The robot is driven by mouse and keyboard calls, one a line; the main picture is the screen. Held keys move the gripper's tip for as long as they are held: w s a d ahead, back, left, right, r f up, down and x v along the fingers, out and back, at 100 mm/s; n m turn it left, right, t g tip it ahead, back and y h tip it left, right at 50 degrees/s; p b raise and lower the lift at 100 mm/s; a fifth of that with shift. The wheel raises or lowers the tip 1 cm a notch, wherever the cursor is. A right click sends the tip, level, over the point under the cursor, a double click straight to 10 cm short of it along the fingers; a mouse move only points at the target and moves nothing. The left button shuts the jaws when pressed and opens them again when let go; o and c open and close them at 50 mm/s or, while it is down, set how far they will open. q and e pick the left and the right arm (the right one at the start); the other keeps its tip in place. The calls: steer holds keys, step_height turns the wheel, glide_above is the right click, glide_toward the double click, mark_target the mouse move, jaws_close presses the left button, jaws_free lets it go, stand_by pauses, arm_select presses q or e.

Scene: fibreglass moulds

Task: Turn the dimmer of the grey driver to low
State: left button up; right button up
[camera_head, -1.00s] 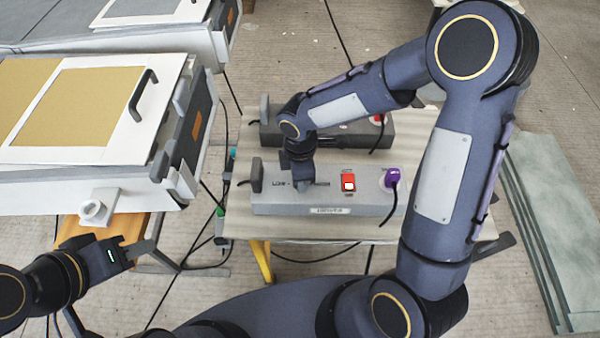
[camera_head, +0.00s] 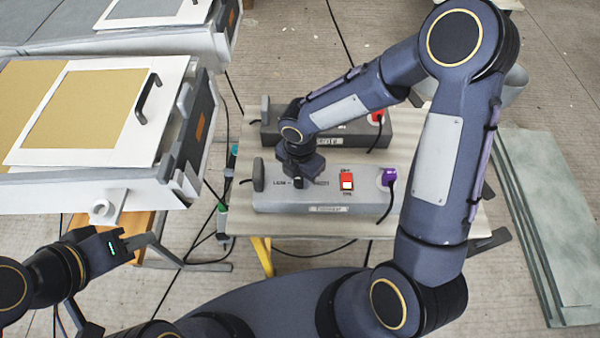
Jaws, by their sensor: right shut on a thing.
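The grey driver (camera_head: 345,202) is a light grey box on the small table, with LOW lettering left of my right gripper and more lettering right of it. My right gripper (camera_head: 299,181) points down onto the driver's top. It is shut on the dimmer, which is mostly hidden beneath it. A red switch (camera_head: 347,181) with a lit, pale part and a purple plug (camera_head: 388,177) sit to the right on the driver. My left gripper (camera_head: 136,246) is at lower left, away from the driver; its jaw gap is unclear.
A darker driver (camera_head: 350,138) with a red plug stands just behind. The table (camera_head: 240,215) carries both. White-framed moulds (camera_head: 110,110) stand at left. Cables run on the floor, and greenish sheets (camera_head: 540,200) lie at right.

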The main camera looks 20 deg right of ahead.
mark_target(300, 178)
stand_by(0.4)
steer(key=o, duration=1)
steer(key=shift+c, duration=0.2)
steer(key=shift+r, duration=0.1)
step_height(300, 178, up, 7)
steer(key=shift+r+p, duration=0.1)
steer(key=shift+p, duration=0.35)
steer(key=shift+r, duration=0.2)
